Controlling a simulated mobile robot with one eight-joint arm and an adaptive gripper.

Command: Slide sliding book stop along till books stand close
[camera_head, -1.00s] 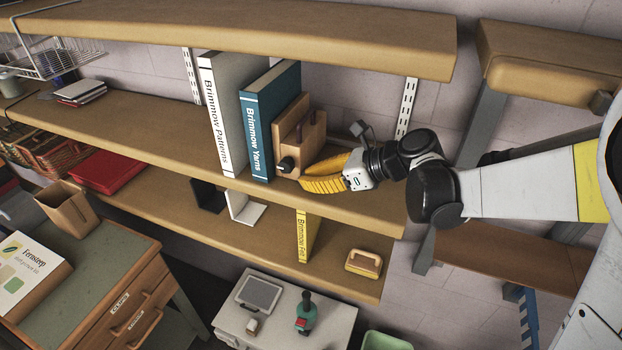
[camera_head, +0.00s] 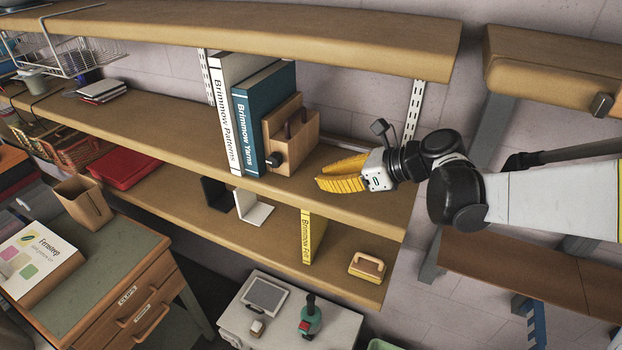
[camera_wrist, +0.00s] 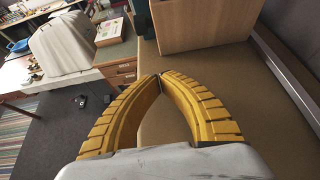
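The sliding book stop (camera_head: 290,143) is a wooden block with dark grips and a dark knob, standing on the middle shelf. It stands just right of the teal book "Brimmow Yarns" (camera_head: 257,120), with little or no gap visible. The white book "Brimmow Patterns" (camera_head: 226,115) stands directly left of the teal one; they look close together. My gripper (camera_head: 320,183) has yellow fingers and is to the right of the stop, apart from it. In the wrist view my gripper (camera_wrist: 159,76) has its fingertips together with nothing between them, and the stop's wooden side (camera_wrist: 205,25) is beyond them.
The middle shelf (camera_head: 385,205) is bare around my gripper at its right end. Another shelf (camera_head: 350,38) hangs above. The lower shelf holds a yellow book (camera_head: 306,237), a small wooden-topped block (camera_head: 367,267) and a white bookend (camera_head: 253,208). A wall rail (camera_head: 413,110) stands behind.

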